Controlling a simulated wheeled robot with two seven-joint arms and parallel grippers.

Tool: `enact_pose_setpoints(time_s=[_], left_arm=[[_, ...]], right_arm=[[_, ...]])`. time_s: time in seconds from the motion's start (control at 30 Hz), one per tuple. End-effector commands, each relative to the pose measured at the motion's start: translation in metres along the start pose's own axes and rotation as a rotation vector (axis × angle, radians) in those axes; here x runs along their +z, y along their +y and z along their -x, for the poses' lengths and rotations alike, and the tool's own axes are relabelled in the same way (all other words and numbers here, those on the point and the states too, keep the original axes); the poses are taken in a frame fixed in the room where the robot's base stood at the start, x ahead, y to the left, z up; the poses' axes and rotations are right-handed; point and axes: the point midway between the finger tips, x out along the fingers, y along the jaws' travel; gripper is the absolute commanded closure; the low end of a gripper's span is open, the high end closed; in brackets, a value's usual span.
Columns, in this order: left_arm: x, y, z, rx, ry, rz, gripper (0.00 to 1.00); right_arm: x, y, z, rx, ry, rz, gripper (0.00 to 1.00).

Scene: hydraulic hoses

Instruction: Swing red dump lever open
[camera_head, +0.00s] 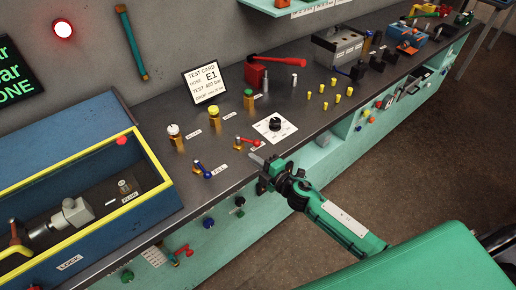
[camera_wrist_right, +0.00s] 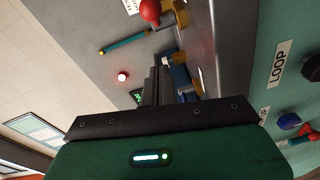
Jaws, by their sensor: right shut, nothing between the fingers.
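The red lever (camera_head: 248,141) is a small valve handle on a brass fitting on the dark bench top, with a small white label beside it. A round red knob (camera_wrist_right: 150,10) at the top of the right wrist view is probably the end of this lever. My right gripper (camera_head: 257,159) is at the bench's front edge, just in front of the red lever and apart from it. Its fingers are closed together and empty, and they also show in the right wrist view (camera_wrist_right: 157,82). My left gripper is not in view.
A blue lever (camera_head: 203,168) labelled FILL stands to the left. A white dial plate (camera_head: 275,127) with a black knob lies to the right. Brass posts stand behind. A blue box with a yellow rim (camera_head: 152,152) fills the left. A red-handled pump (camera_head: 256,75) is farther back.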

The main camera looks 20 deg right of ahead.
Motion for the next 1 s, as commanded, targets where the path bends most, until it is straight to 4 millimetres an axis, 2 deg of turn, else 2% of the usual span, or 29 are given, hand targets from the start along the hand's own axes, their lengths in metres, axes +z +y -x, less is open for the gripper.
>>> enact_pose_setpoints(time_s=[0.1,0.2,0.4,0.83,1.0], left_arm=[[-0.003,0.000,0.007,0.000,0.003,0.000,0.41],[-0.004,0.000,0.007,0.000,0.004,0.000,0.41],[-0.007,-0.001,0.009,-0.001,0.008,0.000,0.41],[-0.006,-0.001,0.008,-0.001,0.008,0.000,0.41],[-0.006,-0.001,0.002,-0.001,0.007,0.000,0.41]], right_arm=[[-0.001,0.003,-0.024,0.001,0.000,-0.003,1.00],[0.018,0.000,-0.025,-0.001,-0.002,-0.002,1.00],[0.036,0.000,-0.029,0.000,-0.001,-0.003,1.00],[0.040,-0.001,-0.030,-0.001,0.004,-0.002,1.00],[0.049,-0.001,-0.031,-0.015,0.074,0.007,1.00]])
